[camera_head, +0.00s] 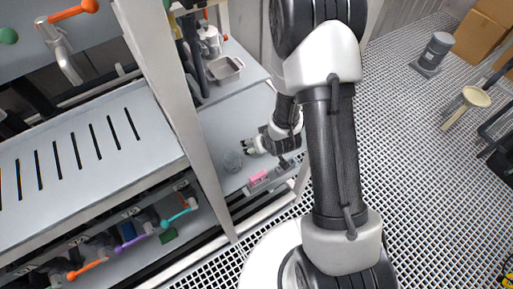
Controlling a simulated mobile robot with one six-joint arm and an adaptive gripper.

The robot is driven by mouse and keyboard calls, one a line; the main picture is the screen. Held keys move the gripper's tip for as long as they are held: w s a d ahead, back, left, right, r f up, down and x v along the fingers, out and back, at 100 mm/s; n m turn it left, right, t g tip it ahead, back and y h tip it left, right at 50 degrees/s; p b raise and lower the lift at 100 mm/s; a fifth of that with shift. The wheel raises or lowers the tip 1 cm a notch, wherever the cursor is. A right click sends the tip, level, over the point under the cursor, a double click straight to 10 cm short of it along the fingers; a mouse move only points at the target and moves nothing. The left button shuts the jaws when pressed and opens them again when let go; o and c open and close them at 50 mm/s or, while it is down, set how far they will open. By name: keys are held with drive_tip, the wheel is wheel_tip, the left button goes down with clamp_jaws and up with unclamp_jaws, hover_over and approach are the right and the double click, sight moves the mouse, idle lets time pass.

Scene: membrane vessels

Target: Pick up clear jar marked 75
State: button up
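A small clear jar (232,161) stands on the grey shelf inside the frame, left of my gripper. Its marking is too small to read. My gripper (248,146) reaches in from the right, low over the shelf, with its fingertips pointing left. The two fingertips look parted, with nothing seen between them. They are just up and to the right of the jar and seem apart from it.
A pink block (258,178) lies on the shelf below my gripper. A metal tray (225,69) and a steel pot (209,40) stand farther back. An upright post (180,110) borders the shelf on the left. Coloured valve handles (132,243) are at lower left.

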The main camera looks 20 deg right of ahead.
drive_tip(key=shift+b+x, duration=0.75)
drive_tip(key=shift+x, duration=2.4)
drive_tip(key=shift+c, duration=0.2)
drive_tip(key=c, duration=1.1)
drive_tip(key=shift+r, duration=0.15)
